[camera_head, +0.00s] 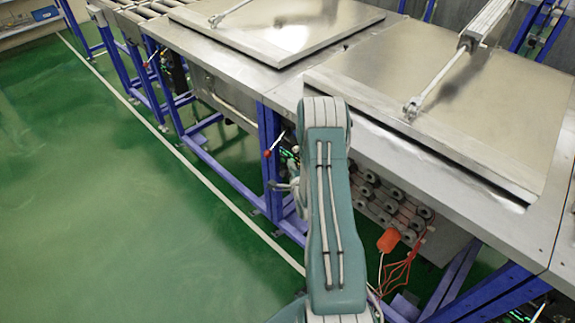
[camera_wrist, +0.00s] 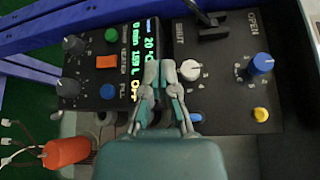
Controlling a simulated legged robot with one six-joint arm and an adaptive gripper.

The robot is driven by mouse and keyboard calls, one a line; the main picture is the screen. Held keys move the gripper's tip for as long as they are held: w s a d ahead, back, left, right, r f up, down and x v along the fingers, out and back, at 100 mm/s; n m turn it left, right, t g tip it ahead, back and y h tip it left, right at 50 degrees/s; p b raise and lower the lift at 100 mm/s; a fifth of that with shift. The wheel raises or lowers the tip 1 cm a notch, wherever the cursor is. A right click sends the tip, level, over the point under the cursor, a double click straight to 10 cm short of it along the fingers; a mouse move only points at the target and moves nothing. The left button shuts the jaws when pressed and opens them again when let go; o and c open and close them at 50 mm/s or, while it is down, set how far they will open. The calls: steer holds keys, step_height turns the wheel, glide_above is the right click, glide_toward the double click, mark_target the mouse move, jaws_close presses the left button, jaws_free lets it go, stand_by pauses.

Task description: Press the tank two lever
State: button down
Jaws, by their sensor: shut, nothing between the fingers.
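A lever with a red ball knob (camera_head: 268,153) sticks out beside the blue frame at the front of the nearer tank (camera_head: 490,110). A similar red-knobbed lever (camera_head: 147,65) is by the farther tank (camera_head: 285,25). No label shows which tank is number two.
The panel carries a lit display (camera_wrist: 140,60), a green button (camera_wrist: 111,35), a yellow button (camera_wrist: 261,114), a blue knob (camera_wrist: 262,63) and several dark knobs. An orange part (camera_head: 388,240) with cables hangs below the tank. Green floor (camera_head: 110,200) is clear at left.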

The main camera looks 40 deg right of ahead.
mark_target(276, 143)
steer(key=x, duration=0.7)
steer(key=shift+w+a, duration=0.25)
steer(key=shift+a+r, duration=0.2)
steer(key=shift+a, duration=0.65)
steer(key=shift+a+r, duration=0.15)
steer(key=shift+a, duration=0.7)
steer(key=shift+r, duration=0.1)
steer(key=shift+a+r, duration=0.1)
steer(key=shift+r, duration=0.05)
